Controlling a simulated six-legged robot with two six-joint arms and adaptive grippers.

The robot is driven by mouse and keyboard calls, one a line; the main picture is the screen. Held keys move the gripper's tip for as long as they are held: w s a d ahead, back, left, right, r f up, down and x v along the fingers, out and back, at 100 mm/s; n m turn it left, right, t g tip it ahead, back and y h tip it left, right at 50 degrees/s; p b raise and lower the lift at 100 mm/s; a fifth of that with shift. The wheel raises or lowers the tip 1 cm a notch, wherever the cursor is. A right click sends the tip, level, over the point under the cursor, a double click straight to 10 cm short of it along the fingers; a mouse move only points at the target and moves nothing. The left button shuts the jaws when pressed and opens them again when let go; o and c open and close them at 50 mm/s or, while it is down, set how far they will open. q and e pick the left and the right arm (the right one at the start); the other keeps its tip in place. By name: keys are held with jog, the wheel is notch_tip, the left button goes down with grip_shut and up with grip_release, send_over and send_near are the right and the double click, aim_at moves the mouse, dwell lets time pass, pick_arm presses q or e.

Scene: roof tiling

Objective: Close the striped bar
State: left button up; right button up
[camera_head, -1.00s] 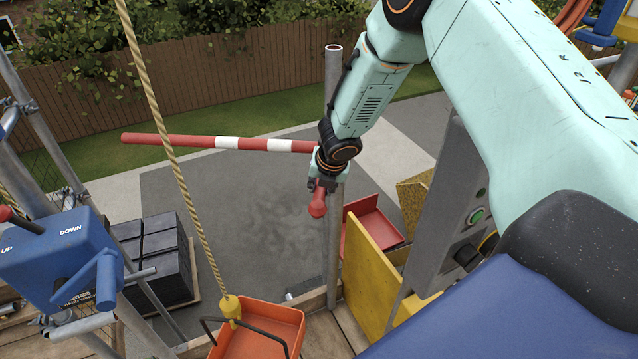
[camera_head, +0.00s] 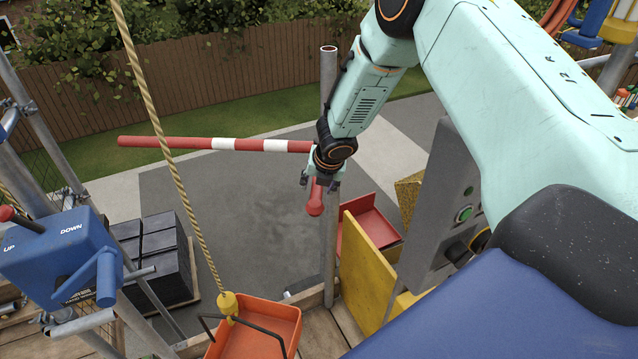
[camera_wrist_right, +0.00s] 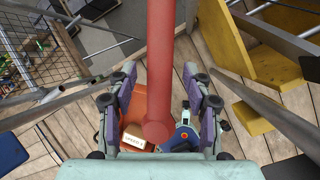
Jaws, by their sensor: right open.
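The red and white striped bar (camera_head: 237,144) runs level across the gap, from a free end at the left to the upright pole (camera_head: 328,90) by my right gripper. A red handle (camera_head: 315,204) with a rounded end hangs below my right gripper (camera_head: 318,184). My right gripper is open, with one finger on each side of the red handle. In the right wrist view the red handle (camera_wrist_right: 160,70) passes between the spread fingers, with gaps at both sides. My arm hides the joint of bar and pole. My left gripper is not in view.
An orange tray (camera_head: 262,330) hangs on a rope (camera_head: 180,180) at the front. A blue UP/DOWN control box (camera_head: 50,255) stands left, near dark stacked tiles (camera_head: 155,262). A yellow board (camera_head: 368,268) and grey control panel (camera_head: 440,210) stand right of the pole.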

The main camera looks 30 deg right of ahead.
jog(key=shift+f, duration=0.1)
jog(key=shift+w, duration=0.1)
jog(key=shift+r, duration=0.3)
notch_tip(320, 180, up, 2)
jog(key=shift+r, duration=0.1)
notch_tip(320, 180, up, 6)
jog(key=shift+r, duration=0.7)
